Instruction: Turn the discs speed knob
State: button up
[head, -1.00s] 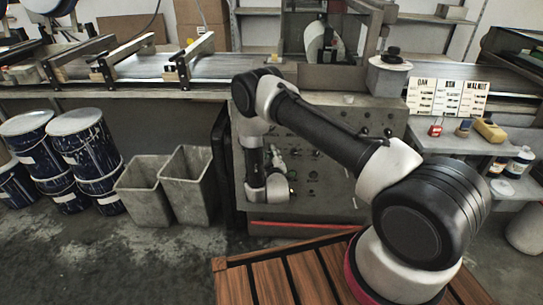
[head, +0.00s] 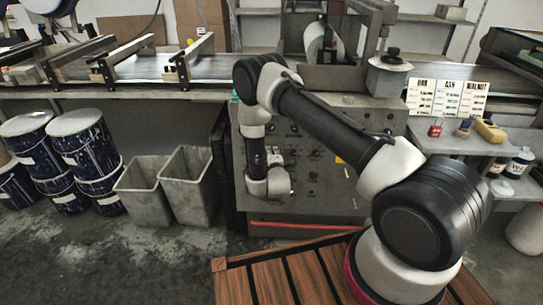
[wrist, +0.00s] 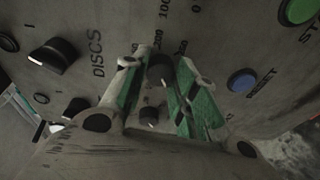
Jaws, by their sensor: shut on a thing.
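The discs speed knob (wrist: 160,70) is a dark round knob on the grey control panel (head: 325,185), beside printed scale numbers and the word DISCS (wrist: 97,53). In the wrist view my gripper (wrist: 162,76) has its green-padded fingers on both sides of this knob, shut on it. The pads hide parts of the knob's sides, and its pointer mark cannot be read. In the head view my gripper (head: 274,157) is small, close against the panel's left part, and the knob there is hidden.
In the wrist view a dark knob (wrist: 55,55) is left of the label, with a blue RESET button (wrist: 242,80) and a green button (wrist: 299,10) on the right. Grey bins (head: 188,185) and blue drums (head: 88,145) stand left of the panel. A conveyor (head: 150,66) runs above.

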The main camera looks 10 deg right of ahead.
jog(key=shift+c, duration=0.2)
dwell(0.4)
jog(key=o, duration=1)
jog(key=shift+o, duration=0.2)
jog(key=v, duration=1.2)
